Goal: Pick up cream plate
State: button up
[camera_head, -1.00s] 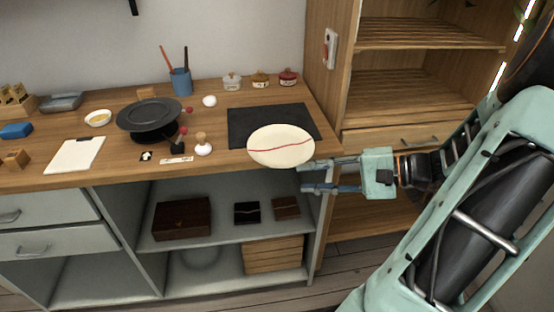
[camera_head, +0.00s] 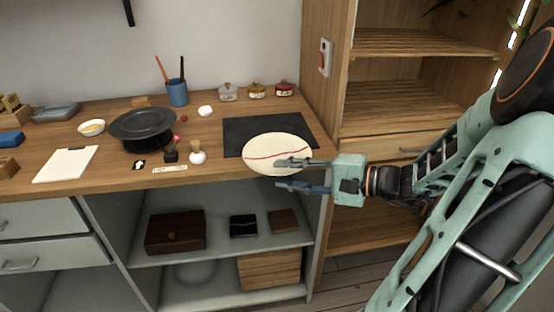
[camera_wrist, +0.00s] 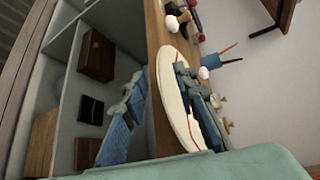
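The cream plate (camera_head: 262,154) with a red seam line lies at the counter's front edge, partly on the dark mat, its near rim overhanging the edge. My gripper (camera_head: 284,174) comes in from the right with its fingers apart. One finger is over the plate's right part and the other is below it, in front of the counter. In the wrist view the plate (camera_wrist: 172,94) passes between the two open fingers (camera_wrist: 165,108). I cannot see either finger pressing on it.
The dark mat (camera_head: 240,132) lies under and behind the plate. A black plate on a stand (camera_head: 142,125), a blue cup with brushes (camera_head: 177,93) and small lidded jars (camera_head: 256,90) stand on the counter. Open shelves (camera_head: 215,252) lie below; a wooden cabinet (camera_head: 430,118) stands right.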

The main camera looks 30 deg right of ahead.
jog(key=shift+w+a+f, duration=0.2)
jog(key=shift+w+a, duration=0.25)
jog(key=shift+w, duration=0.1)
jog(key=shift+c, duration=0.7)
grip_shut()
jog(key=shift+r, duration=0.15)
